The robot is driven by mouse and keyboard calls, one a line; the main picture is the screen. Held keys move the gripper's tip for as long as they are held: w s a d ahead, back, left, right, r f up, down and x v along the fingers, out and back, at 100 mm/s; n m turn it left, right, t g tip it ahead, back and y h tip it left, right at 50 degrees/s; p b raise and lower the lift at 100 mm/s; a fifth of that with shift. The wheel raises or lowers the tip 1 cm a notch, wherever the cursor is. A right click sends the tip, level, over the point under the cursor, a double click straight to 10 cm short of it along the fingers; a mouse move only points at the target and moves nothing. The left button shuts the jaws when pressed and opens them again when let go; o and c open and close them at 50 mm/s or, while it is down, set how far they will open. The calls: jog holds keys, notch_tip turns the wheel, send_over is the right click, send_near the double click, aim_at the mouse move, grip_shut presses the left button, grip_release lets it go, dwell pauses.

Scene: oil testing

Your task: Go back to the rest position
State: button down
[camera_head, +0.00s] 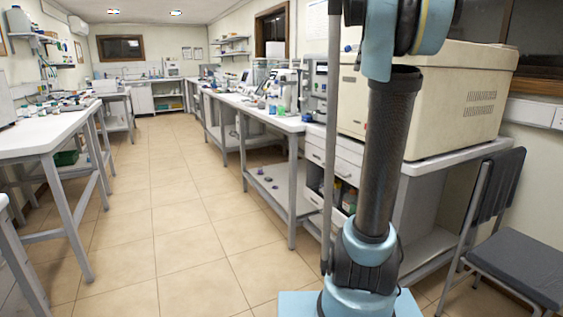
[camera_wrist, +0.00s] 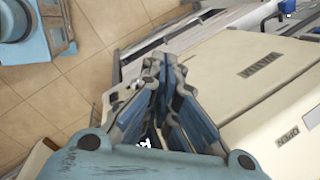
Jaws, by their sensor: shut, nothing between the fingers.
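My gripper (camera_wrist: 163,75) shows in the wrist view, with its blue-padded fingers brought together and nothing held between them. It hangs beside the large cream-coloured machine (camera_wrist: 255,75), which fills the right of that view. How far the fingers are from the machine I cannot tell. The head view shows my arm upright in front of the same machine (camera_head: 450,100), but my gripper is outside that view.
A grey chair (camera_head: 525,262) stands at the right. A long white bench (camera_head: 262,115) with lab equipment runs along the right wall. Another white table (camera_head: 45,138) stands at the left. The tiled floor (camera_head: 165,200) between them is clear.

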jog(key=s+a+f+n, duration=0.3)
jog(key=s+f+n, duration=0.4)
jog(key=f, duration=0.8)
jog(key=s+a+f+n+h, duration=0.1)
jog(key=s+f+n, duration=0.5)
jog(key=s+f, duration=0.6)
jog(key=s+a+f+n, duration=0.4)
jog(key=s+f+n, duration=0.3)
jog(key=f, duration=1.3)
jog(key=s, duration=0.3)
jog(key=shift+a+n+g, duration=0.3)
jog(key=shift+a+g, duration=0.05)
jog(key=shift+g, duration=0.05)
jog(key=shift+w+f, duration=0.1)
jog(key=shift+w+f, duration=0.2)
jog(key=shift+w, duration=0.25)
jog(key=c, duration=2.3)
grip_release()
